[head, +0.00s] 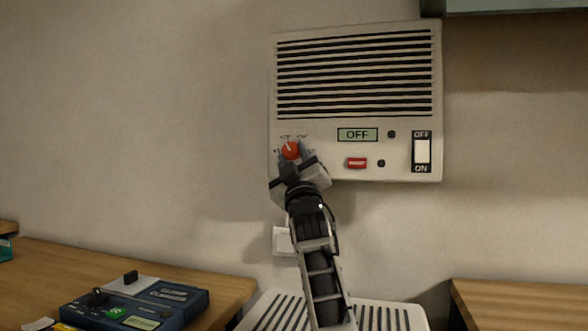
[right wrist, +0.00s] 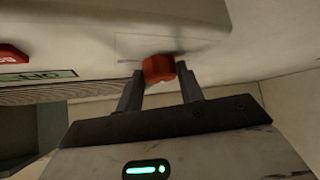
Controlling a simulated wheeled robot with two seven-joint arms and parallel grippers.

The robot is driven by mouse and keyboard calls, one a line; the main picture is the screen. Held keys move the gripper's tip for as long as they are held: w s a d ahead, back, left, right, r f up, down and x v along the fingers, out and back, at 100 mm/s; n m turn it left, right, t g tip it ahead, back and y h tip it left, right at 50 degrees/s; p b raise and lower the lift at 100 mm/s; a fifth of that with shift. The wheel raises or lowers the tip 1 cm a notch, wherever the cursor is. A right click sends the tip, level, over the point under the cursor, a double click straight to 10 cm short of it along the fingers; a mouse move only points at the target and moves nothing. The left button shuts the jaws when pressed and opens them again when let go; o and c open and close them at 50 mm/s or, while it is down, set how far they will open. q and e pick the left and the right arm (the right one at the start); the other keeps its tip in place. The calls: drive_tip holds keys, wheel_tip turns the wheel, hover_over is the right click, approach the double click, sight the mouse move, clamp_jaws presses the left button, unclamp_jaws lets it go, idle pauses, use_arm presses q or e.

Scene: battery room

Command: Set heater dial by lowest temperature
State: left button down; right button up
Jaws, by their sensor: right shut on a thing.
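The wall heater (head: 355,103) is a white panel with black slats, and its small display (head: 357,134) reads OFF. Its red-orange dial (head: 291,149) sits at the lower left, with a white pointer mark and small labels around it that I cannot read. My right gripper (head: 291,158) reaches up from below and is shut on the dial. In the right wrist view the dial (right wrist: 158,69) is between the two fingers. A red button (head: 357,163) and a white OFF/ON rocker switch (head: 422,151) are to the right. My left gripper is not in view.
A blue device (head: 135,303) with a black knob, a green button and a small screen lies on the wooden table (head: 50,272) at the lower left. Another wooden surface (head: 525,300) is at the lower right. A white wall plate (head: 283,241) is below the heater.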

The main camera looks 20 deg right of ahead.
drive_tip(key=shift+f, duration=0.1)
idle(0.3)
drive_tip(key=o, duration=1)
drive_tip(key=v, duration=1.6)
